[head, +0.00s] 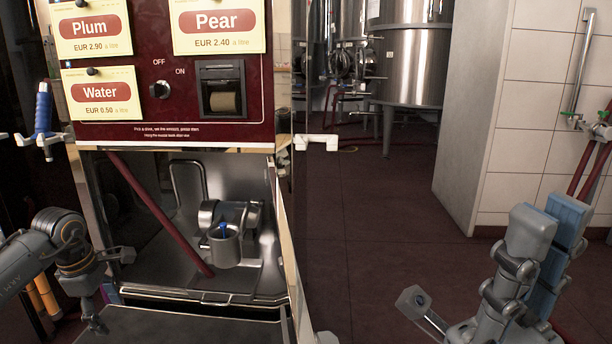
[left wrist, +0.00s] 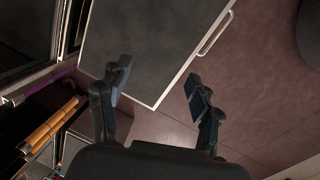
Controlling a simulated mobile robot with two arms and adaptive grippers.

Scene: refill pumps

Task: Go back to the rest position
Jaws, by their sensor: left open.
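My left gripper (head: 98,322) hangs at the lower left in the head view, pointing down beside the front of the dispenser (head: 170,133). In the left wrist view its two fingers (left wrist: 157,77) stand apart with nothing between them, above a dark flat panel with a pale edge (left wrist: 145,40). My right gripper (head: 548,225) is at the lower right of the head view, pointing up. Its fingers appear close together from this angle, and the gap is unclear. I see nothing held in it.
A metal cup (head: 225,246) with something blue in it is in the dispenser's recess. A blue-handled nozzle (head: 42,110) hangs at the left. Steel tanks (head: 408,60) stand behind. Open red floor (head: 390,230) lies between my arms.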

